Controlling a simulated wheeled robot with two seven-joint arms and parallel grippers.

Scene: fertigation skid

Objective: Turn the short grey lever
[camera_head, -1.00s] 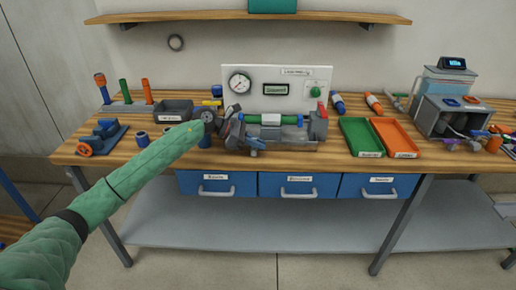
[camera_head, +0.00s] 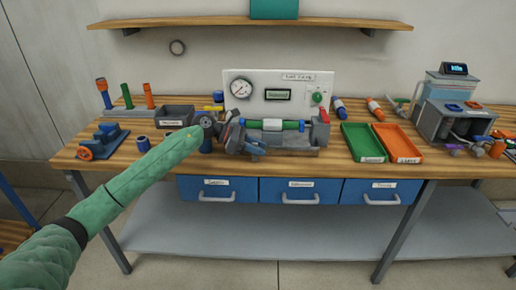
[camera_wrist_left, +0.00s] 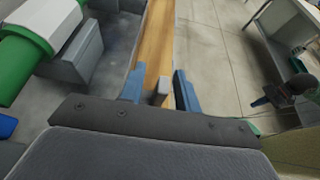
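My left gripper (camera_head: 255,149) is at the front of the grey pipe fixture (camera_head: 290,150) on the bench. In the left wrist view its two blue fingers (camera_wrist_left: 159,90) are open. A short grey lever (camera_wrist_left: 160,92) shows between them, with a visible gap on each side. The lever is too small to make out in the head view. A green pipe with a white collar (camera_wrist_left: 30,35) lies left of the fingers in the wrist view. My right gripper is not in view.
A white panel with a gauge (camera_head: 241,88) stands behind the fixture. A green tray (camera_head: 363,142) and an orange tray (camera_head: 398,142) lie to its right. A grey bin (camera_head: 174,116) and a blue clamp block (camera_head: 103,140) are to the left. Blue drawers (camera_head: 300,190) hang below the bench top.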

